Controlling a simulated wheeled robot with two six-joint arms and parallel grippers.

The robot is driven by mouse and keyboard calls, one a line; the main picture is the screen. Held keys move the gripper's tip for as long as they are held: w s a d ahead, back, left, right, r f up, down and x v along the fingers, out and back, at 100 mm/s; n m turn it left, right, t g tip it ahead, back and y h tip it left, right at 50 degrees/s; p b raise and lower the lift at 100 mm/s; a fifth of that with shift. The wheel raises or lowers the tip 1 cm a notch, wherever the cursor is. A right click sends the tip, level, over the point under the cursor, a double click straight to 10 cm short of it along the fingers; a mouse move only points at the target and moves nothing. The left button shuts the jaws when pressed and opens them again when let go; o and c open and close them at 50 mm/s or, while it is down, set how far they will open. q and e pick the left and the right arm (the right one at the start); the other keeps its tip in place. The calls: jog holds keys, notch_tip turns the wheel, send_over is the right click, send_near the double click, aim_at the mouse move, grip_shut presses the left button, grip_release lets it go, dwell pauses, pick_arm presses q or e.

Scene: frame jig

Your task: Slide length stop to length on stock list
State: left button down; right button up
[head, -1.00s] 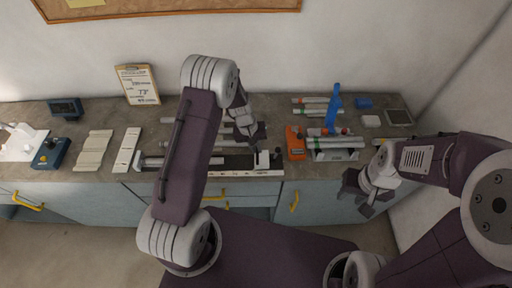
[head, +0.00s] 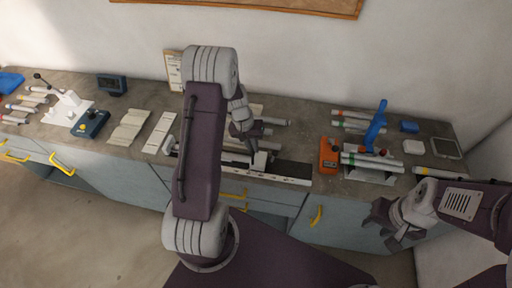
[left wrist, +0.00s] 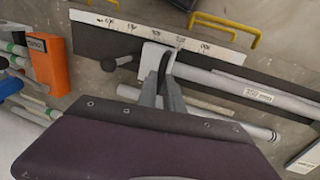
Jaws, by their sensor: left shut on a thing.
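The white length stop (head: 261,160) sits on the dark rail of the jig (head: 292,168), with dark rail bare to its right. My left gripper (head: 253,148) is shut on the stop from above. In the left wrist view the stop (left wrist: 152,56) shows between the rail and my fingers (left wrist: 166,82), beside the white scale strip (left wrist: 130,27). A pale tube (left wrist: 262,96) with a length label lies along the rail. The stock list (head: 174,72) is a clipboard at the wall, partly hidden by my left arm. My right gripper (head: 388,222) hangs off the bench front, its fingers apart.
An orange device (head: 329,156) stands right of the jig, before a rack with tubes (head: 370,166) and a blue handle (head: 377,125). Paler strips (head: 160,133) and a blue device (head: 91,123) lie left. Loose tubes lie behind the jig.

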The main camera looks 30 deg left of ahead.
pick_arm(q)
jog(key=c, duration=1.5)
grip_release()
jog(key=shift+a+r, duration=0.1)
jog(key=shift+r, duration=0.3)
jog(key=r, duration=0.2)
jog(key=a+r+b, duration=0.1)
jog(key=r, duration=0.2)
jog(key=r+b, duration=0.1)
jog(key=r, duration=0.2)
jog(key=shift+s+a, duration=0.25)
jog(key=shift+a, duration=0.05)
